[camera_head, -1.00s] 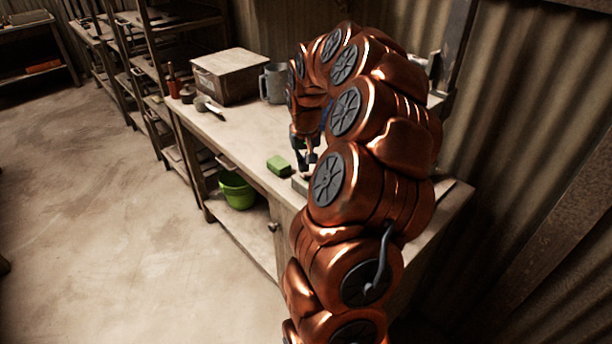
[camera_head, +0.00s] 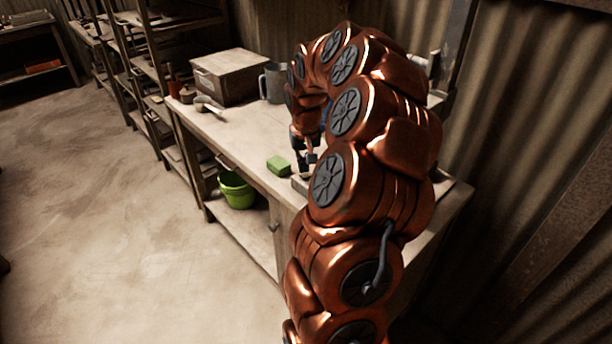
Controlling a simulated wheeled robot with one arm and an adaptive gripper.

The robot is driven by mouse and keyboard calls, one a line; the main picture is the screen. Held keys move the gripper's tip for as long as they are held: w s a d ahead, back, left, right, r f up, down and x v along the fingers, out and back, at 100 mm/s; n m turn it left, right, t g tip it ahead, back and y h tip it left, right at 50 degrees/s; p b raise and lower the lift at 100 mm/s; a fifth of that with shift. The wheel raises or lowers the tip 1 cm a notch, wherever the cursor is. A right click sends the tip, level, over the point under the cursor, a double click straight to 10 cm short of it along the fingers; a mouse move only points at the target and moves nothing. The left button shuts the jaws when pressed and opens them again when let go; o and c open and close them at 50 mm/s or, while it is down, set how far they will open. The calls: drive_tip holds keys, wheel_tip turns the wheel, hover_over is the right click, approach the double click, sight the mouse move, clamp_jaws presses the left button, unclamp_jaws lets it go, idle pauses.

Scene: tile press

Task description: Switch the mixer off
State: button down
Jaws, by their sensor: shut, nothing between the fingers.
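My gripper (camera_head: 307,164) points down over the workbench (camera_head: 240,139), close above a small grey block-like object (camera_head: 299,184) that is mostly hidden behind my arm. Its fingers are small in the picture, and I see nothing held between them. I cannot tell whether the fingertips touch that object. No mixer or switch can be made out for certain; my copper arm covers much of the right half of the bench.
A green sponge-like block (camera_head: 279,165) lies left of my gripper. A green bucket (camera_head: 236,190) sits on the lower shelf. The floor at left is clear.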

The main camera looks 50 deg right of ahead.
sight(304, 176)
drive_tip(key=shift+f+b, duration=0.8)
drive_tip(key=shift+f, duration=0.3)
idle(0.7)
drive_tip(key=shift+r, duration=0.15)
drive_tip(key=shift+r+p, duration=0.6)
drive_tip(key=shift+r, duration=2.8)
